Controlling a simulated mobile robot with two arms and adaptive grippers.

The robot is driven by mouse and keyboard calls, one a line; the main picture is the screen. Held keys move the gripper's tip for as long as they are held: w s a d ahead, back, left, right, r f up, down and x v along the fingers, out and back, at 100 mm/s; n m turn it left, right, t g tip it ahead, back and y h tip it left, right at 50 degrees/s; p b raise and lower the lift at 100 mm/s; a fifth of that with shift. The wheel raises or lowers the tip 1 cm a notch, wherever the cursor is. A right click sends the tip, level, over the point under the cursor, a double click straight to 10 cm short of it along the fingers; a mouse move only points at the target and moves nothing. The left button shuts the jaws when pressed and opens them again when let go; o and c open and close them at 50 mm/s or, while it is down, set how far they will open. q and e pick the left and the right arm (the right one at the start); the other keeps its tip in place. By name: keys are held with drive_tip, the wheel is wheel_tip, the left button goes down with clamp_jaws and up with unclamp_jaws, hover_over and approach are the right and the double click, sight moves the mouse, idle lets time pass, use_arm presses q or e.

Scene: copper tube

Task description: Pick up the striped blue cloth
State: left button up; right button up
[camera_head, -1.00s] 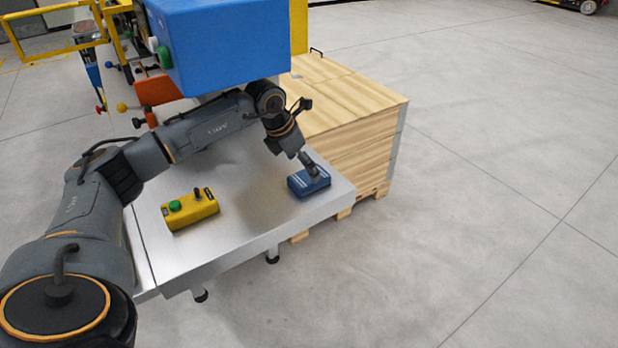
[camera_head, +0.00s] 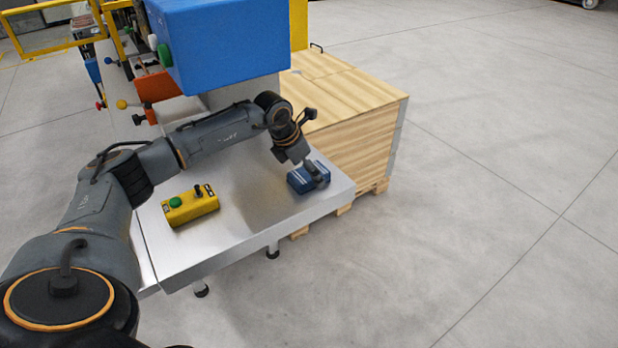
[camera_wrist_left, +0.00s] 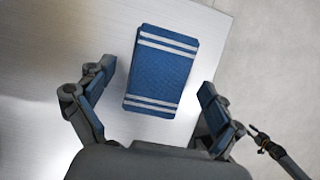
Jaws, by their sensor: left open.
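The striped blue cloth (camera_head: 304,179) is a folded, blue rectangle with white stripes. It lies flat on the metal table (camera_head: 250,225) near its right corner. My left gripper (camera_head: 318,176) is over the cloth in the head view and hides part of it. In the left wrist view the cloth (camera_wrist_left: 160,75) shows whole, ahead of and between the two open fingers of my left gripper (camera_wrist_left: 150,108). The fingers stand apart on either side and do not touch it. My right gripper is not in view.
A yellow control box (camera_head: 190,206) with a green button sits on the table left of the cloth. A blue machine housing (camera_head: 218,45) overhangs the table's back. A wooden crate (camera_head: 350,130) stands behind the table. Open floor lies to the right.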

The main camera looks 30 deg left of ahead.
use_arm(q)
drive_tip(key=c, duration=1.2)
drive_tip(key=shift+c, duration=0.2)
drive_tip(key=shift+r+p, duration=0.3)
drive_tip(key=shift+r, duration=0.05)
wheel_tip(320, 180, up, 3)
drive_tip(key=shift+r+b, duration=0.15)
drive_tip(key=shift+b, duration=1)
drive_tip(key=w+a+b, duration=0.1)
drive_tip(key=w+a, duration=0.1)
drive_tip(key=a, duration=0.3)
drive_tip(key=w+a+b, duration=0.1)
drive_tip(key=w+a, duration=0.1)
drive_tip(key=a, duration=0.3)
drive_tip(key=w+a+b, duration=0.2)
drive_tip(key=a, duration=0.3)
drive_tip(key=shift+w+a, duration=0.3)
drive_tip(key=shift+w, duration=0.1)
drive_tip(key=shift+a, duration=0.5)
